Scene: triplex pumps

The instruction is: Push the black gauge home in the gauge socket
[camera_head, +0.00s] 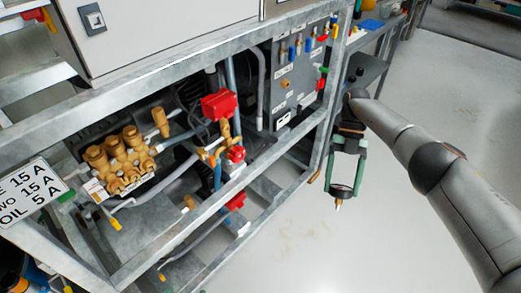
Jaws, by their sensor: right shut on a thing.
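My right gripper (342,189) hangs over the open floor, right of the frame, fingers pointing down. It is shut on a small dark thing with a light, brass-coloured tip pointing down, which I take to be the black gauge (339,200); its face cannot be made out. A grey panel (296,78) with coloured valves and labels stands left of and above the gripper. A small round brass-coloured opening (285,83) shows on it; I cannot tell whether this is the gauge socket. The gripper and gauge are apart from the panel. My left gripper is out of view.
The galvanised frame (190,240) holds a brass pump (120,160), red-capped valves (219,104) and grey pipes. Its right upright stands between the panel and my right arm. A workbench (368,68) is behind. The floor (420,110) at right is clear.

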